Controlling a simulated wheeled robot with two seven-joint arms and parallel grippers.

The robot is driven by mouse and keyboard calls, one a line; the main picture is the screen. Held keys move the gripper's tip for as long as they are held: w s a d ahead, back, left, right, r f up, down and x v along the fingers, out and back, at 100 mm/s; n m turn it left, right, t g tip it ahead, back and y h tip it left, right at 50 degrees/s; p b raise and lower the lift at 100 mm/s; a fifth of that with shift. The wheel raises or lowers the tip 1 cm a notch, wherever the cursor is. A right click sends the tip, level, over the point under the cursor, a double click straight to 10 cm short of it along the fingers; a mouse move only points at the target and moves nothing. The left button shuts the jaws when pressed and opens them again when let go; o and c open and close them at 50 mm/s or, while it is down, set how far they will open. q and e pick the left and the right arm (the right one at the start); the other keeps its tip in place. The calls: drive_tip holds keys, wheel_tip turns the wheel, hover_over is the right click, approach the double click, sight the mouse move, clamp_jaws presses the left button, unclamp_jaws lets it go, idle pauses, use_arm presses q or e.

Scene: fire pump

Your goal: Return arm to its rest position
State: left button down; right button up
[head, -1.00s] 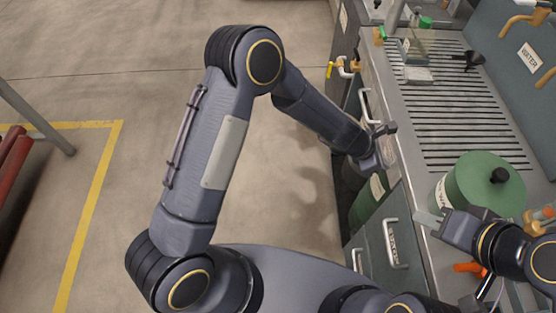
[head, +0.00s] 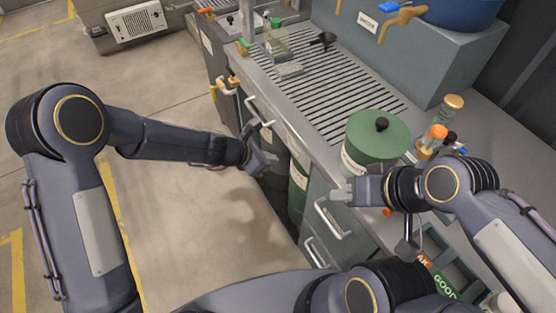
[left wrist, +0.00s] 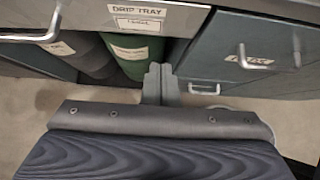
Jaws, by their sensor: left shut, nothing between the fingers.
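My left gripper (head: 264,160) is shut and empty, in front of the open bay under the counter in the head view. In the left wrist view its closed fingers (left wrist: 160,82) point at the cabinet front, beside a green cylinder (left wrist: 132,55) and below the drip tray label (left wrist: 140,18). My left arm stretches in from the left with its elbow bent.
The drip tray handle (head: 257,112) is just above my left gripper. A drawer handle (head: 332,220) sticks out to the right. The slatted counter (head: 345,85) holds bottles and a black funnel (head: 323,40). Open floor (head: 190,220) lies to the left.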

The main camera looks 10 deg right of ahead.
use_arm(q)
drive_tip(key=v, duration=0.5)
drive_tip(key=shift+a, duration=0.2)
drive_tip(key=s+a+r+m+t, duration=0.1)
drive_tip(key=s+a+r+m, duration=0.35)
drive_tip(key=a+r, duration=0.35)
drive_tip(key=s+a+r+m+t, duration=0.1)
drive_tip(key=s+a+r+m, duration=0.2)
drive_tip(key=a+r+m, duration=0.35)
drive_tip(key=s+a+m+t+y, duration=0.1)
drive_tip(key=s+a+m+y, duration=0.3)
drive_tip(key=s+a+m, duration=0.4)
drive_tip(key=s+a, duration=0.5)
drive_tip(key=s, duration=0.2)
drive_tip(key=shift+s+y, duration=0.25)
drive_tip(key=shift+y, duration=0.15)
drive_tip(key=shift+r, duration=0.1)
